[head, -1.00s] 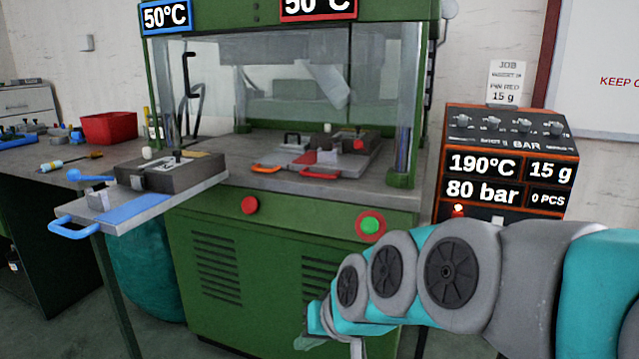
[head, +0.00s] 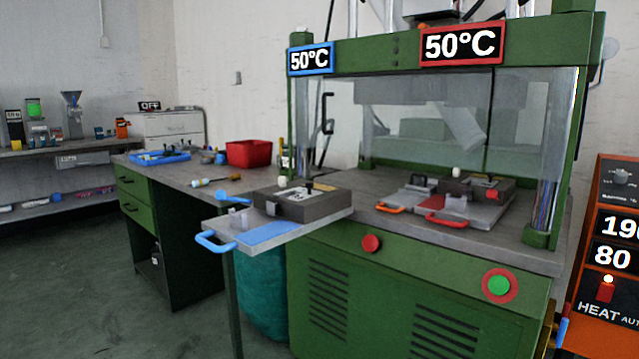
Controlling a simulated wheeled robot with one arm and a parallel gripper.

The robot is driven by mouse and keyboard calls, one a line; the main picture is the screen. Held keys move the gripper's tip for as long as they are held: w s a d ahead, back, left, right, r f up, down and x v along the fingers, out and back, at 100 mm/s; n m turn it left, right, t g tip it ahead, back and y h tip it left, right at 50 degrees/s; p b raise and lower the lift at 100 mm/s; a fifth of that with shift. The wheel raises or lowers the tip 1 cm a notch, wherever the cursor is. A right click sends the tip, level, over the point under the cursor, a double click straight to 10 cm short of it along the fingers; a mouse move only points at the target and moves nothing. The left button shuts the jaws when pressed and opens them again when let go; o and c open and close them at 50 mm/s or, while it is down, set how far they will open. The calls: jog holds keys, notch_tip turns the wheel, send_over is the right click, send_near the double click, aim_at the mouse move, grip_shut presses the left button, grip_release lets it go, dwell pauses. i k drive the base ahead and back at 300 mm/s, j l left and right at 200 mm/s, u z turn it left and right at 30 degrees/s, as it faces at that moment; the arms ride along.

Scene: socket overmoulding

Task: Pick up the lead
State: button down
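I cannot make out a lead for certain in the head view. A blue tray (head: 160,158) with small dark items in it lies on the workbench at the left, too small to tell apart. A grey mould block (head: 303,204) sits on the blue-handled slide plate (head: 222,226) at the front left of the green press (head: 420,290). A second mould (head: 478,188) sits on the red-handled plate (head: 476,212) inside the press. My gripper is out of view.
A red bin (head: 249,153) and a screwdriver-like tool (head: 214,181) are on the workbench (head: 185,178). A teal bag (head: 262,290) hangs under the slide plate. Shelves (head: 70,147) line the far left wall. The floor (head: 90,290) at the left is clear. An orange control box (head: 610,240) stands at the right.

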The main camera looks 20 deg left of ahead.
aim_at(198, 182)
jog(key=i+j+u, duration=0.1)
jog(key=j+u, duration=0.2)
jog(key=u, duration=0.15)
jog(key=i+j+u, duration=0.1)
jog(key=j+u, duration=0.3)
jog(key=i+j+u, duration=0.1)
jog(key=u, duration=0.35)
jog(key=i+j+u, duration=0.1)
jog(key=i+u, duration=0.15)
jog(key=u, duration=0.2)
jog(key=i+j+u, duration=0.2)
jog(key=i, duration=0.15)
jog(key=i+u, duration=0.2)
jog(key=i, duration=0.1)
